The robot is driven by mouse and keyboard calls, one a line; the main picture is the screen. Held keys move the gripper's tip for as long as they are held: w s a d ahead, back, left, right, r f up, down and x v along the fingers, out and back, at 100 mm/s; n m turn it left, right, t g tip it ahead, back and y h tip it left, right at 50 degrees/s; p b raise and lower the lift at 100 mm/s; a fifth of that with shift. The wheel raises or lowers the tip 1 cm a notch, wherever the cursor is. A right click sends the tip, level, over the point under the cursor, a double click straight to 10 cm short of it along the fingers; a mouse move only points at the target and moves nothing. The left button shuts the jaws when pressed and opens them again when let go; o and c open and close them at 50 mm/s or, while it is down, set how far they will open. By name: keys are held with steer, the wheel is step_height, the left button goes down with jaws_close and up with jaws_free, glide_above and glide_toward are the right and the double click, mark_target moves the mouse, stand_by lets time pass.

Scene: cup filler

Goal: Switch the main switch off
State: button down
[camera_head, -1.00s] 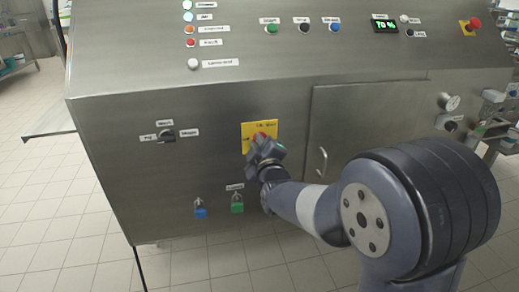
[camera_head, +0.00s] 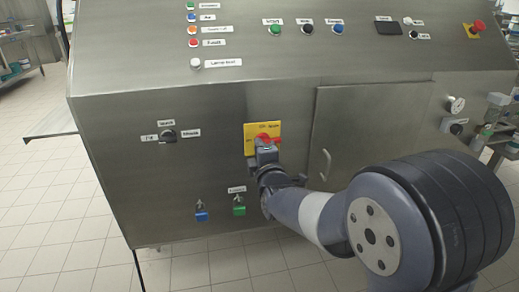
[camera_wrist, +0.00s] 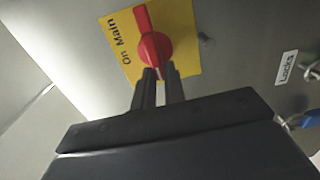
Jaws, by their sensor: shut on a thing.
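The main switch is a red rotary handle (camera_wrist: 154,47) on a yellow plate (camera_wrist: 183,22) marked "Main" and "On". My gripper (camera_wrist: 158,74) is shut on the near end of the red handle, with a dark finger on each side. In the head view, my gripper (camera_head: 266,148) comes to the plate from below and covers its lower part. The handle's other end is free.
The steel machine front has a small black selector (camera_head: 168,135) at left and blue (camera_head: 201,216) and green (camera_head: 239,210) padlocks below. A door handle (camera_head: 325,165) is at right. The display (camera_head: 388,28) is dark. A red emergency button (camera_head: 478,25) is at upper right.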

stand_by(0.4)
steer(key=c, duration=1.5)
jaws_free()
steer(key=shift+o, duration=0.2)
steer(key=p+v, duration=0.1)
steer(key=v, duration=0.9)
steer(key=shift+s, duration=0.4)
steer(key=b+x, duration=0.1)
steer(key=x, duration=0.9)
steer(key=shift+w, duration=0.4)
